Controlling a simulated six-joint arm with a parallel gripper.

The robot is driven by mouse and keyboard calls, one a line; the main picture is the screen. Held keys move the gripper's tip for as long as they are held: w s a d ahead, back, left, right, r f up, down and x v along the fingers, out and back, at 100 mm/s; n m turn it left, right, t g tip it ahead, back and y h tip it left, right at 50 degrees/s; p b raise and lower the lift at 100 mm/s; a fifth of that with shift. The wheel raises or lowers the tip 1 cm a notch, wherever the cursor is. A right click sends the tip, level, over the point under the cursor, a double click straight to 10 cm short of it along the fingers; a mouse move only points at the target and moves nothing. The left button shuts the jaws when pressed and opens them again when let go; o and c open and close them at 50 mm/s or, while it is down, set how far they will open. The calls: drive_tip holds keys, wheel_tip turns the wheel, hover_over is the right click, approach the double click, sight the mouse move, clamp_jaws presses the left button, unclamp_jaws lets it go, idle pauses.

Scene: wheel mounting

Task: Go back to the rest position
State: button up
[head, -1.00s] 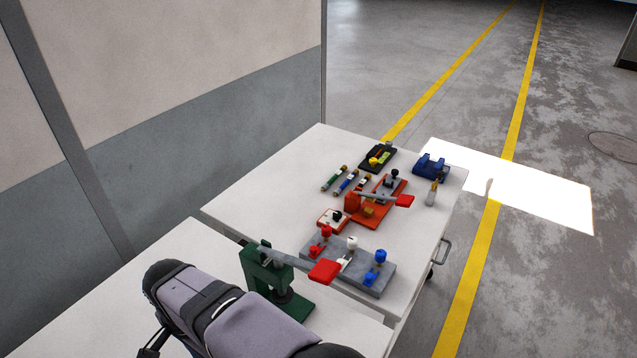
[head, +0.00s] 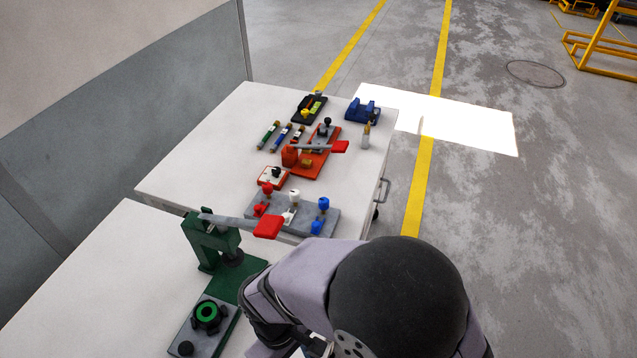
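My arm, grey with black joints, fills the lower right of the head view, over the front edge of the near white table (head: 84,290). My gripper does not show. It is out of the picture or hidden by the arm. A green press (head: 212,245) with a red-ended lever stands on the near table, left of my arm. A grey plate (head: 188,335) in front of it carries a green-and-black wheel (head: 208,315) and a black knob.
The far white table (head: 205,130) holds a grey block (head: 335,222) with red, white and blue knobs, an orange fixture (head: 318,165) with a red-tipped lever, several small tubes and a blue part (head: 362,110). A wall stands at left. Open floor lies to the right.

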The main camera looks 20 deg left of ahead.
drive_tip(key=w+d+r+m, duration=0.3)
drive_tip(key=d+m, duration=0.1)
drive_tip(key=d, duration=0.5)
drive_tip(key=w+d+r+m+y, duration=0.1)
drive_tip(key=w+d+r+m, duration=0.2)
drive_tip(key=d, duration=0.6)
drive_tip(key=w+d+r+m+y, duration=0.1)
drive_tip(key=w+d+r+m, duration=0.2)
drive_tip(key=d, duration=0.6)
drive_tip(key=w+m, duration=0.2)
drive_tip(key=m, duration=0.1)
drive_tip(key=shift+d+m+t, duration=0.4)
